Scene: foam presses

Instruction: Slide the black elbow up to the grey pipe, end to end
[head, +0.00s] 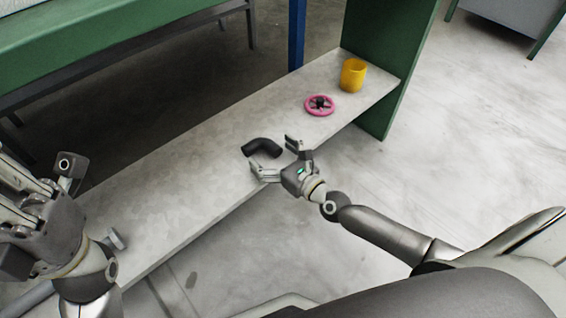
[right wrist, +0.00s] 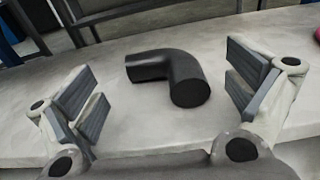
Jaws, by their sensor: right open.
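The black elbow (head: 262,147) lies on the grey shelf (head: 200,165). My right gripper (head: 272,155) is open at the shelf's front edge, with the elbow just beyond its fingertips. In the right wrist view the bent elbow (right wrist: 165,66) lies between the two spread fingers, apart from both, one round end facing the camera. My left gripper (head: 45,185) is at the far left; its finger spacing is unclear. A small grey piece (head: 115,239) shows beside my left wrist; I cannot tell whether it is the grey pipe, as my arm hides that area.
A pink handwheel (head: 320,105) and a yellow cup (head: 353,75) stand on the shelf's right part, by a green upright panel (head: 385,65). A blue post (head: 297,35) rises behind. The shelf between the elbow and my left arm looks clear.

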